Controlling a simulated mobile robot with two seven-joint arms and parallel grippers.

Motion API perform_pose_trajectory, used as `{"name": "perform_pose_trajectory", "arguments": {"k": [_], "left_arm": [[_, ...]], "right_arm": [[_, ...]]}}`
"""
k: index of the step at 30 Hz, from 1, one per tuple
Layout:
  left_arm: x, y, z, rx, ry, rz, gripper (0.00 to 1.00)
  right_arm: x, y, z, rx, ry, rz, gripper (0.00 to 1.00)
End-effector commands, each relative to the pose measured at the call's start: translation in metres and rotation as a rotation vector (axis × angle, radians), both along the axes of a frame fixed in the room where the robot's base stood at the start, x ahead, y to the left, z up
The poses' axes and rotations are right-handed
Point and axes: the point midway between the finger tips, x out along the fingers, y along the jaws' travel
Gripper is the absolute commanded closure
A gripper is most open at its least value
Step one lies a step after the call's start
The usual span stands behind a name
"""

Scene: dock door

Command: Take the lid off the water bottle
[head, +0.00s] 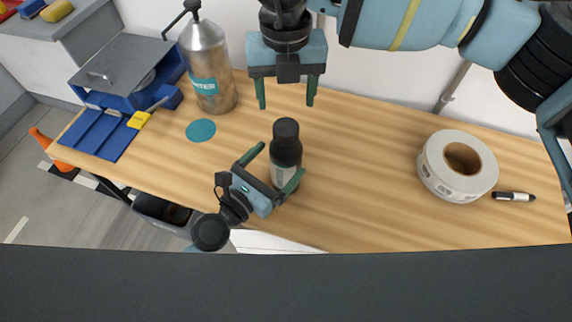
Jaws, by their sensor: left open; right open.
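A dark water bottle (286,158) with a black lid (286,130) and a pale label stands upright on the wooden table (350,190). The lid is on the bottle. My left gripper (272,168) is open, low on the near side of the bottle, with one finger to the left of the bottle and the other at its lower right. I cannot tell whether the fingers touch it. My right gripper (286,100) is open and empty, pointing down above and slightly behind the lid, apart from it.
A metal pump canister (208,65) stands at the back left near a teal disc (201,130). A label roll (435,165) and marker (514,196) lie right. The table between bottle and roll is clear.

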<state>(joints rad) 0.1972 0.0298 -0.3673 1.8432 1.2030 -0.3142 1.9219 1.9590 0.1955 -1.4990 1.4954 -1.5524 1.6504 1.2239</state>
Motion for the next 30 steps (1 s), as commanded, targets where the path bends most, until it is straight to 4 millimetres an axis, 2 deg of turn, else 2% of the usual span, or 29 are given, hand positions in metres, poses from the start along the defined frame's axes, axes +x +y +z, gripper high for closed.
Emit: {"name": "perform_pose_trajectory", "arguments": {"k": [3,9,21,30], "left_arm": [[0.015,-0.011,0.001,-0.001,-0.001,0.001,0.10],[0.031,-0.023,0.000,0.002,-0.001,0.001,0.10],[0.036,-0.028,0.000,0.001,0.000,0.001,0.10],[0.036,-0.028,0.000,0.002,0.000,0.001,0.48]], "right_arm": [[0.000,0.000,0.000,0.001,0.000,0.001,0.36],[0.000,0.000,0.000,0.001,0.001,0.001,0.36],[0.000,0.000,0.000,0.002,0.001,0.001,0.36],[0.000,0.000,0.000,0.001,0.001,0.001,0.36]]}}
